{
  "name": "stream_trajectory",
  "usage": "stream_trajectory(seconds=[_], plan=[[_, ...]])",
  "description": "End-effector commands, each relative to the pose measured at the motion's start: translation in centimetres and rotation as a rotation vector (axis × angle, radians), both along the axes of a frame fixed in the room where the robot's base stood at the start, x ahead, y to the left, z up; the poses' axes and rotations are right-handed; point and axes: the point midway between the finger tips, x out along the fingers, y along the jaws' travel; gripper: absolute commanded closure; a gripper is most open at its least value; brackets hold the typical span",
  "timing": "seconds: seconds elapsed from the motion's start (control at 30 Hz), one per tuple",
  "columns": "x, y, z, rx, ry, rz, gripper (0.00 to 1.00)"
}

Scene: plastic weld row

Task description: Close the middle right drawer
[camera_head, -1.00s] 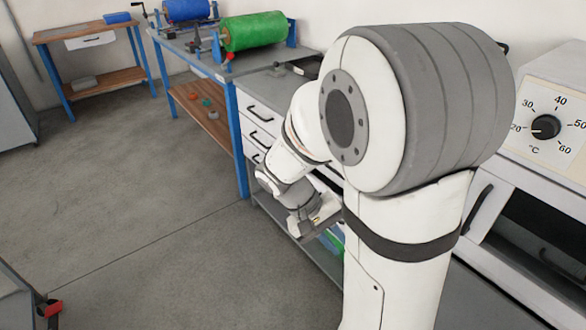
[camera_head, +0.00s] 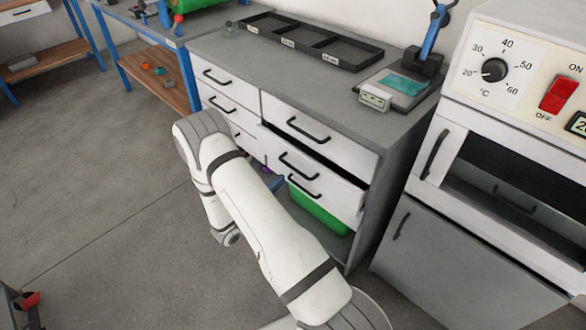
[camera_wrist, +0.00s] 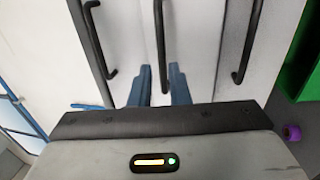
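The grey cabinet (camera_head: 385,155) has white drawers in two columns. In the right column, the middle right drawer (camera_head: 335,187) stands out a little, with a dark gap above its front and a black bar handle (camera_head: 298,166). My gripper is hidden behind my arm in the head view. In the wrist view its two blue fingers (camera_wrist: 162,88) are apart and point at white drawer fronts. The lower end of the middle of three black handles (camera_wrist: 160,45) appears between the fingertips. Contact cannot be told.
A green bin (camera_head: 318,207) sits below the right drawers; it also shows in the wrist view (camera_wrist: 297,65). A black tray (camera_head: 312,42) and a small device (camera_head: 375,98) lie on the cabinet top. An oven-like unit (camera_head: 510,150) stands to the right. Open floor is left.

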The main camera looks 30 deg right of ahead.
Motion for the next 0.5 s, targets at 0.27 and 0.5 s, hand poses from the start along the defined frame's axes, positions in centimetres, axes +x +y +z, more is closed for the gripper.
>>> stream_trajectory(seconds=[0.27,0.5], plan=[[1.2,-2.8,0.3,-0.003,-0.008,0.014,0.84],[2.3,-6.0,1.0,-0.003,-0.007,0.015,0.84]])
